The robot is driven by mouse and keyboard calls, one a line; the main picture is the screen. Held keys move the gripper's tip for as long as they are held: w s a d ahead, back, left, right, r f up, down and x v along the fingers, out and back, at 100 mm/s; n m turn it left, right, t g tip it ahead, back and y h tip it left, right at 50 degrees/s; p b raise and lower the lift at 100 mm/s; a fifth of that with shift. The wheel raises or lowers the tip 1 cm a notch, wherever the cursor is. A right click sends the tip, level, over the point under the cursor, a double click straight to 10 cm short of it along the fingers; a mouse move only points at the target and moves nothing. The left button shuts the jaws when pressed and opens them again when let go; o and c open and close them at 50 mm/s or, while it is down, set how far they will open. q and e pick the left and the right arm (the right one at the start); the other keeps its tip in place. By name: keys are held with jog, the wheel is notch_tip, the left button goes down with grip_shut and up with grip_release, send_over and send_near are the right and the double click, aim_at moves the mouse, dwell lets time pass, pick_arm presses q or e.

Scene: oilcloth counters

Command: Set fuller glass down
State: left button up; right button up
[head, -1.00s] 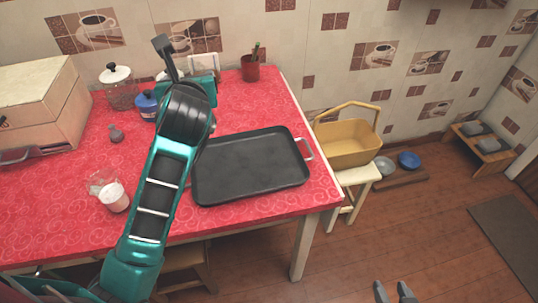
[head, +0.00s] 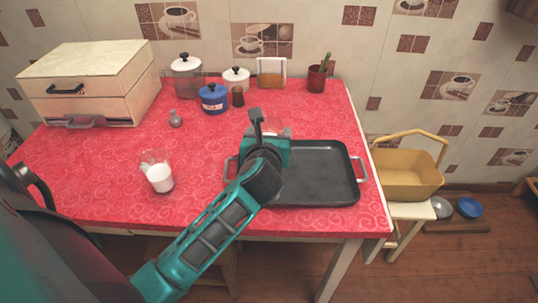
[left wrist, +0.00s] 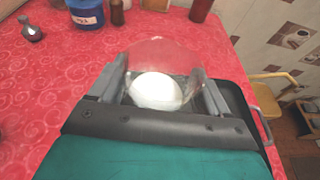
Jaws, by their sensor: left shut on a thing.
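My left gripper (head: 272,132) is shut on a clear glass (left wrist: 165,58) with white content (left wrist: 156,91); in the left wrist view its fingers flank the glass on both sides. In the head view the held glass (head: 280,125) is mostly hidden behind the gripper, near the back left of the black tray (head: 320,175). I cannot tell whether it touches anything below. A second clear glass (head: 158,172) with white content low in it stands on the red cloth left of my arm. The held glass's level is hard to compare. My right gripper is out of view.
A blue pot (head: 213,98), glass jar (head: 186,75), white pot (head: 236,79), brown shaker (head: 238,96) and red cup (head: 316,79) stand along the back. Red cloth (head: 95,165) is clear at left. A yellow basket (head: 408,180) stands right.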

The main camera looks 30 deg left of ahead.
pick_arm(q)
notch_tip(320, 180, down, 4)
jog(key=shift+b, duration=0.65)
jog(key=shift+f, duration=0.45)
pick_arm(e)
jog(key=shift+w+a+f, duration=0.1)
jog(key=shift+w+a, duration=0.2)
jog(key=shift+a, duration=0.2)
pick_arm(q)
jog(key=shift+f, duration=0.15)
jog(key=o, duration=1.4)
jog(key=shift+f, duration=0.1)
